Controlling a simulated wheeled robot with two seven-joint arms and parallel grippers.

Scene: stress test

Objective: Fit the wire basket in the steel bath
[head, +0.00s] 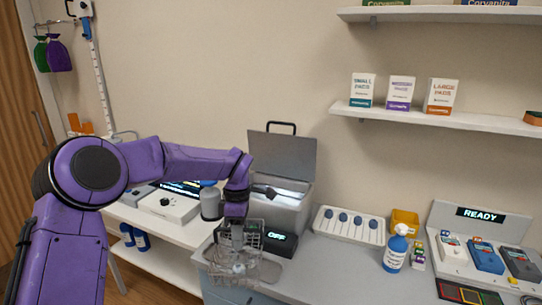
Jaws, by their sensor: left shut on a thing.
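The steel bath (296,215) stands on the counter in the middle of the view. Its grey lid (285,151) is raised at the back and its opening shows bright inside. My left gripper (237,232) points down in front of the bath, to its left, and is shut on the wire basket (251,262). The basket looks upright and is outside the bath, over the front of the counter. The gripper hides part of the basket, and I cannot tell whether the basket touches the surface below. My right gripper is not in view.
A dark box with an "OFF" display (278,242) sits before the bath. Shelves (440,119) hang above.

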